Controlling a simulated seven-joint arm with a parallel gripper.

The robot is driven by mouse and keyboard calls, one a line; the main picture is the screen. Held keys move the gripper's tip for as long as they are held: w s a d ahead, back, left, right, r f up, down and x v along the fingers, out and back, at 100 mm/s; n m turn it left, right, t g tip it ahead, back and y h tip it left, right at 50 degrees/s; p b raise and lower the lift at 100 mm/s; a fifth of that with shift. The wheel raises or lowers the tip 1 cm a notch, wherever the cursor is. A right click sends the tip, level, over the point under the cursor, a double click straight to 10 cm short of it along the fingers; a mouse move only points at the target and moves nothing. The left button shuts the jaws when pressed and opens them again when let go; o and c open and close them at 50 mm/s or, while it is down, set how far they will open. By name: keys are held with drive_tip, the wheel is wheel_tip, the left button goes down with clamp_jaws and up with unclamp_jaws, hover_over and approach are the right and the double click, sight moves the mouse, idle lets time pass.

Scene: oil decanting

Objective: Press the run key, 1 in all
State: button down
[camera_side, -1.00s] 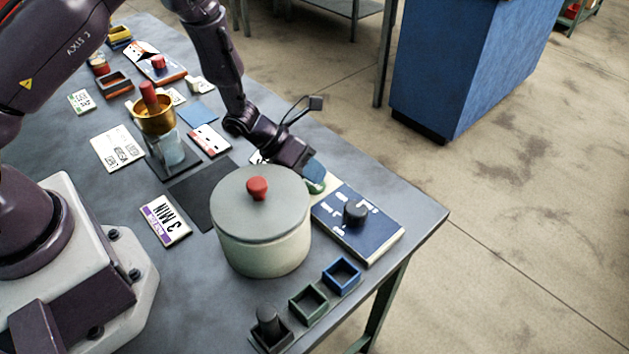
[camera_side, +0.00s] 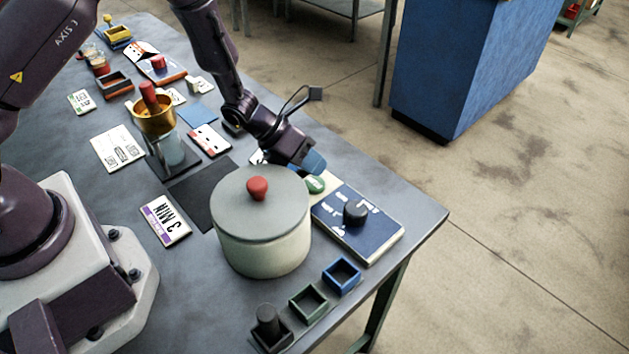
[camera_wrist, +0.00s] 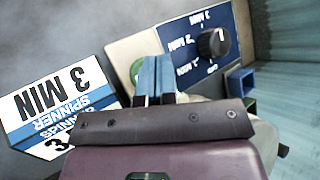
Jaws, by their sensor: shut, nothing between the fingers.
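The run key is a round green button (camera_side: 316,184) on the pale end of a control panel (camera_side: 376,234) with a blue face and a black dial knob (camera_side: 355,213). My gripper (camera_side: 314,163) is shut and empty, its blue fingertips just above the green button and apart from it in the side view. In the wrist view the shut fingertips (camera_wrist: 157,70) partly cover the green button (camera_wrist: 136,70). The knob (camera_wrist: 212,43) and its minute marks show to the right there.
A lidded pot (camera_side: 262,245) with a red knob stands close beside the panel. Several small open boxes, including a blue one (camera_side: 342,287), line the near edge. A "3 MIN" card (camera_side: 165,220) lies left of the pot. A brass funnel (camera_side: 154,124) stands further back.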

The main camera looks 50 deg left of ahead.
sight(314, 181)
drive_tip(key=shift+r, duration=2.25)
